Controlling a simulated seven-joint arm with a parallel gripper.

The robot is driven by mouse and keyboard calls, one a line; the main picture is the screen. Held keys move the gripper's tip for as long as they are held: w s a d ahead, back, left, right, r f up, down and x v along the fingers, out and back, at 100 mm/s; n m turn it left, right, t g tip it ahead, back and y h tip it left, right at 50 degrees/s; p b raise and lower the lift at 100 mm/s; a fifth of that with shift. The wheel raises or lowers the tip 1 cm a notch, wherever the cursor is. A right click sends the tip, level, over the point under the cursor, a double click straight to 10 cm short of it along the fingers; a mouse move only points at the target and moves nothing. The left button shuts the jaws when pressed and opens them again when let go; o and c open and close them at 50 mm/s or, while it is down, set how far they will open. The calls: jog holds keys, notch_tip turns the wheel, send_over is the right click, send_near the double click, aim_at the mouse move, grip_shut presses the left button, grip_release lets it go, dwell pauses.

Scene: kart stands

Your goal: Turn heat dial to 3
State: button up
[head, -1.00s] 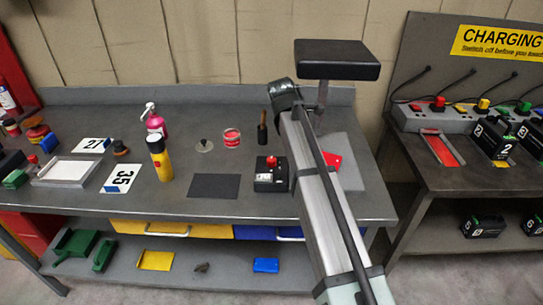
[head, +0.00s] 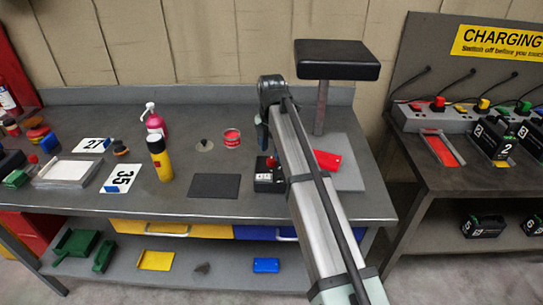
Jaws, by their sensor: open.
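No heat dial with readable numbers can be made out. A black box with a red knob (head: 270,163) on top stands on the grey bench, right of the dark mat; its right side is hidden by my arm. A press-like stand with a black head (head: 337,60) on a post rises at the back right, a red piece (head: 327,160) on its grey base. I cannot tell which of these bears the dial. My gripper (head: 262,138) points down just behind and above the black box, apparently apart from it. It is open; its fingertips are small and partly hidden.
A yellow bottle (head: 160,158), a pink spray bottle (head: 154,121) and a red tin (head: 232,138) stand to the left. The dark mat (head: 214,186) is bare. A charging bench (head: 450,178) with black batteries is at the right.

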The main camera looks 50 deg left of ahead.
aim_at(272, 159)
jog(key=shift+f, duration=1.65)
jog(key=shift+c, duration=0.3)
jog(key=c, duration=1)
